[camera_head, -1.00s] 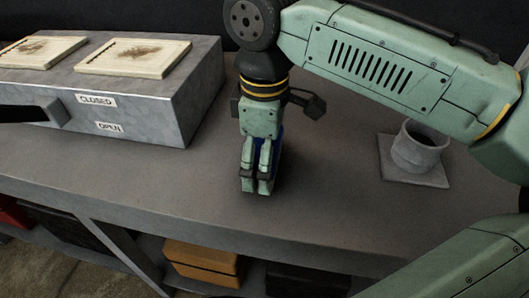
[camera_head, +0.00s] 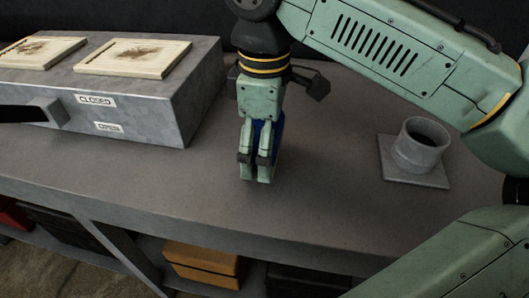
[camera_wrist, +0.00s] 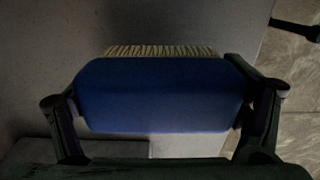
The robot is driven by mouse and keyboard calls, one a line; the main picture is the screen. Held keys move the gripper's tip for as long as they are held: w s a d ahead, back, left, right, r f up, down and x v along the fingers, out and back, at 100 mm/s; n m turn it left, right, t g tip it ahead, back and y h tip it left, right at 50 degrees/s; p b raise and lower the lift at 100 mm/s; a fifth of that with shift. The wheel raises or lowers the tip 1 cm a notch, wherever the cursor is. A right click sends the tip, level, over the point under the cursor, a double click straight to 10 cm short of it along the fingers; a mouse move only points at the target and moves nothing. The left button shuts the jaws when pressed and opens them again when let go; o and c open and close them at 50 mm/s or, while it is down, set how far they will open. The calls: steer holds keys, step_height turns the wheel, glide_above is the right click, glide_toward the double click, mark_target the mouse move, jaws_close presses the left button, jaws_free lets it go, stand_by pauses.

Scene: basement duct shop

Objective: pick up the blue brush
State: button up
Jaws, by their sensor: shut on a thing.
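The blue brush (camera_wrist: 160,95) shows in the wrist view as a wide blue block with a row of pale bristles along its far edge. My gripper (camera_wrist: 162,100) is shut on it, with one finger at each end of the block. In the head view my gripper (camera_head: 255,170) points down over the middle of the bench. Only a strip of the blue brush (camera_head: 279,137) shows there, behind the fingers. The fingers hide the rest, and I cannot tell how far the brush is above the bench top.
A grey metal box (camera_head: 170,110) with CLOSED and OPEN labels and two stained boards (camera_head: 135,57) on top stands at the left. A grey collar on a square plate (camera_head: 415,180) stands at the right. The bench (camera_head: 330,205) is clear between them. An orange case (camera_head: 200,265) lies below.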

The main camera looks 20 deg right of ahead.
steer(key=s+a+r+b, duration=0.1)
steer(key=s+a+b, duration=0.1)
steer(key=s+a, duration=0.8)
steer(key=shift+s+a+r, duration=0.35)
steer(key=shift+s+r, duration=0.05)
steer(key=shift+s, duration=0.65)
steer(key=o, duration=0.8)
steer(key=shift+w, duration=0.1)
steer(key=c, duration=0.5)
